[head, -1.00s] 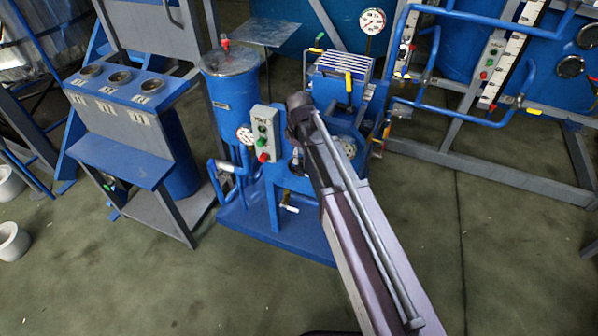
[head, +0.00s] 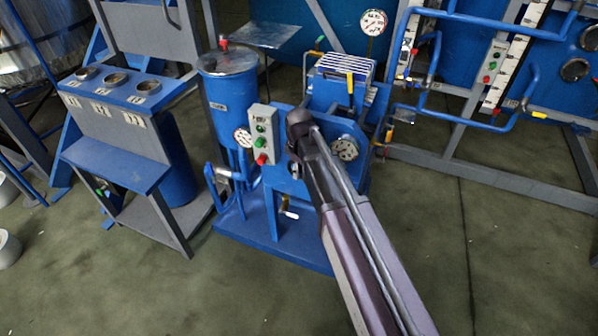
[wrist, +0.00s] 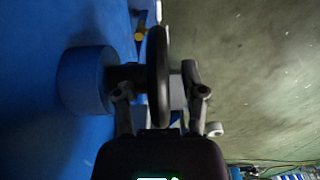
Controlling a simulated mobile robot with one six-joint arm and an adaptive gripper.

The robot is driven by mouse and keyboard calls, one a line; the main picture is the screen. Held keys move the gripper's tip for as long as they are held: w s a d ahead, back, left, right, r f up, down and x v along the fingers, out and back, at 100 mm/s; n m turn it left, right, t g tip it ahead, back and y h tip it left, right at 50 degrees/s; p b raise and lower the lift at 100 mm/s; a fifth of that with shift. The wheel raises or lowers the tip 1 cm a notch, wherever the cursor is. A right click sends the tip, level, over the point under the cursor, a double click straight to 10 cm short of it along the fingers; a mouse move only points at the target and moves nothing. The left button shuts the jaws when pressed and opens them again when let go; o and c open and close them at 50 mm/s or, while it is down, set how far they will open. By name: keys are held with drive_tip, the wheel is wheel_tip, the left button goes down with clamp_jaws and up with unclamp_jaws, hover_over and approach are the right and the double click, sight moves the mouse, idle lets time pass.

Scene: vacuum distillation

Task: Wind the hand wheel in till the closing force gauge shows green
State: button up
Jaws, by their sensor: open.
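The hand wheel (wrist: 158,60) shows in the wrist view as a dark disc seen nearly edge-on, on a dark shaft from a round blue hub (wrist: 84,80). My gripper (wrist: 160,92) is open, with one finger on each side of the wheel's rim. I cannot tell whether either finger touches it. In the head view my arm hides the gripper and most of the wheel.
A control box (head: 264,135) with green and red buttons stands left of my arm, beside a blue tank (head: 230,95) with its own gauge (head: 243,137). A blue bench (head: 118,160) is at left, a pipe frame (head: 470,165) at right. Floor in front is clear.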

clamp_jaws()
idle(0.4)
drive_tip(key=shift+s+d+y, duration=0.1)
drive_tip(key=shift+s+y, duration=0.05)
drive_tip(key=shift+y, duration=0.55)
drive_tip(key=shift+t+y+b, duration=0.3)
drive_tip(key=shift+t+y, duration=0.2)
drive_tip(key=shift+y, duration=0.1)
unclamp_jaws()
drive_tip(key=shift+w+h, duration=0.2)
drive_tip(key=shift+h, duration=0.2)
